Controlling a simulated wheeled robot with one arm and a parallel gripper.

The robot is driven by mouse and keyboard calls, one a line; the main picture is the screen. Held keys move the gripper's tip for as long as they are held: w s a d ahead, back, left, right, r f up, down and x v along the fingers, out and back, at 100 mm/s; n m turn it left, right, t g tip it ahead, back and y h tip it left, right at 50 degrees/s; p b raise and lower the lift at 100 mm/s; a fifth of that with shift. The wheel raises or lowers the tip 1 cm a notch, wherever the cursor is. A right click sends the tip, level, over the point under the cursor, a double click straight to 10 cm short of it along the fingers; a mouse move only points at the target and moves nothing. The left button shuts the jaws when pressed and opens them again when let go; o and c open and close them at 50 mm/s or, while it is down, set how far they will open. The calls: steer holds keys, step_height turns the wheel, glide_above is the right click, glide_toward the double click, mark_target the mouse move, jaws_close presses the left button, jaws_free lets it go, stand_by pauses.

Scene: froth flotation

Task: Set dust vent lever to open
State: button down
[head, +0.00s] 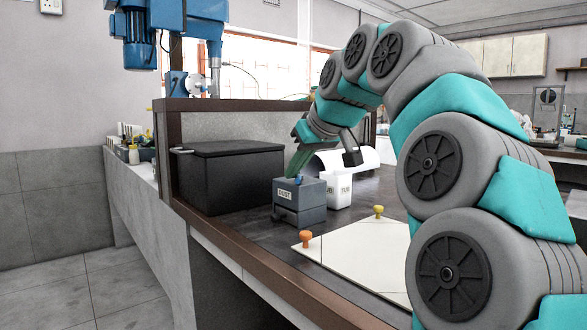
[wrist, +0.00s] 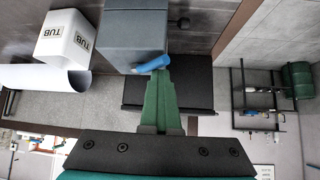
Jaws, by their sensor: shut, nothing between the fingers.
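The dust vent is a grey box (head: 300,207) labelled DUST on the dark bench top; it also shows in the wrist view (wrist: 132,32). Its small blue lever (head: 298,180) is on the top face. In the wrist view the lever (wrist: 153,65) lies slanted, its far end at the green fingertips. My gripper (head: 292,172) reaches down over the box from behind, its green fingers together with nothing between them. In the wrist view the fingertips (wrist: 168,62) are right beside the lever; I cannot tell whether they touch it. The fingers partly hide the lever's right end.
A black lidded box (head: 230,180) stands left of the dust box. A white tub (head: 340,191) and a white paper roll (head: 366,160) are close on the right.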

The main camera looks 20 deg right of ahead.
steer(key=shift+d, duration=0.35)
